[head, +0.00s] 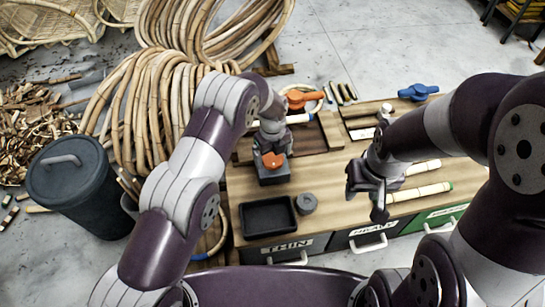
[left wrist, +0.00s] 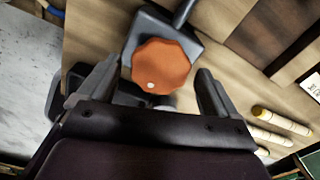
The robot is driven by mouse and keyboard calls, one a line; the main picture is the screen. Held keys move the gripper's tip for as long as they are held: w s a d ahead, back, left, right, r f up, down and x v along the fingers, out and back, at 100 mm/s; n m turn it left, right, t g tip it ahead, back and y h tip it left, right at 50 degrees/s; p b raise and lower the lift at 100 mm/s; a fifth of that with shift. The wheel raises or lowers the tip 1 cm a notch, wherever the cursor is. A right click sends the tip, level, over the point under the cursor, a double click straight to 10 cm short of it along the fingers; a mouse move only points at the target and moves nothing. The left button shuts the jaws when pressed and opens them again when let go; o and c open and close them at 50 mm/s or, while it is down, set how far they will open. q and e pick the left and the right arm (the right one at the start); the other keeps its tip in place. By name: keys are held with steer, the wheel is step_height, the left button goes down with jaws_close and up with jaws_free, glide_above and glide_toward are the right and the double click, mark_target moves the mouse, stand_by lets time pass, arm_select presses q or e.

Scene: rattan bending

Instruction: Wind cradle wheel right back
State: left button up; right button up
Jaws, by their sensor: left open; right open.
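An orange scalloped wheel (head: 273,160) sits on a dark grey block (head: 273,178) on the wooden workbench. In the left wrist view the wheel (left wrist: 162,66) shows a white dot near its lower rim, and a dark rod leaves its block at the top. My left gripper (left wrist: 155,92) is open, its two fingers apart on either side of the wheel's lower part in the picture. Whether they touch it I cannot tell. In the head view my left gripper (head: 271,143) hangs over the wheel and partly hides it. My right gripper (head: 372,190) is open and empty above the bench's right part.
A black tray (head: 267,230) and a small grey cylinder (head: 306,204) stand at the bench's front. Another orange part (head: 300,98) and a blue part (head: 418,92) lie at the back. Pale rattan pieces (head: 420,192) lie under my right arm. A dark bin (head: 75,180) stands left.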

arm_select(q)
steer(key=shift+f, duration=0.3)
steer(key=shift+c, duration=0.2)
steer(key=c, duration=1)
